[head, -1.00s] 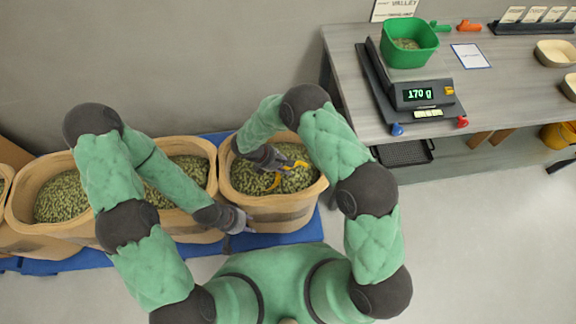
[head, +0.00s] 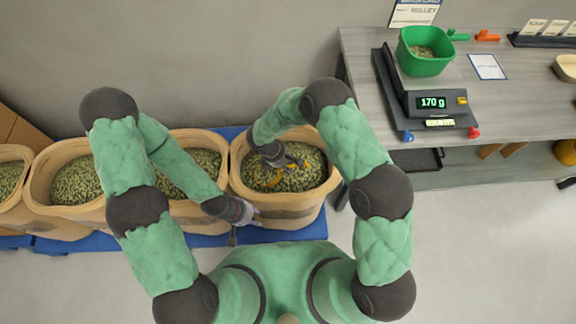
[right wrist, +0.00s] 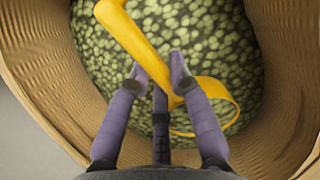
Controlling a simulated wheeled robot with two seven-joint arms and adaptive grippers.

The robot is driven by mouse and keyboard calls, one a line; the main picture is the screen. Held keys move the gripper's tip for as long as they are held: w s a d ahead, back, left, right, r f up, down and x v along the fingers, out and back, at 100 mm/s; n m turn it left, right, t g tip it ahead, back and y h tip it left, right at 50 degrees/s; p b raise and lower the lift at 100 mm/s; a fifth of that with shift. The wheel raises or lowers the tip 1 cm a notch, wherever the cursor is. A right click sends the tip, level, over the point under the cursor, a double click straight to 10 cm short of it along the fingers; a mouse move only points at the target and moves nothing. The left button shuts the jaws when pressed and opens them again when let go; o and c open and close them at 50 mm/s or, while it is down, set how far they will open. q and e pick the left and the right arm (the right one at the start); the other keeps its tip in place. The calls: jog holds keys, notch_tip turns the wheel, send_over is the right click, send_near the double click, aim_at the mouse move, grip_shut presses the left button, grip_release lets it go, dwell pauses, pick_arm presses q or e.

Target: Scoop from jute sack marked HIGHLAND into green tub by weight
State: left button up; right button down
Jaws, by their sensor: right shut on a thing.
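My right gripper (head: 284,160) is over the rightmost jute sack (head: 290,211) and shut on a yellow scoop (head: 266,181). In the right wrist view the fingers (right wrist: 160,82) close on the yellow scoop (right wrist: 130,38), which is at the green beans (right wrist: 208,45); how deep it sits is unclear. No HIGHLAND label is legible on the sack. The green tub (head: 425,64) stands on the scale (head: 440,84) and holds some beans. The display (head: 431,103) reads 170 g. My left gripper (head: 249,217) is at the sack's lower left edge; its jaw state is unclear.
More bean sacks (head: 40,195) stand in a row to the left on blue pallets (head: 285,230). Open floor lies at lower right.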

jog(key=d+r+y+p, duration=0.4)
jog(key=r+p, duration=0.7)
jog(key=r, duration=0.3)
jog(key=shift+d+p, duration=0.4)
jog(key=shift+d, duration=0.2)
dwell(0.7)
jog(key=shift+d, duration=0.1)
dwell(1.2)
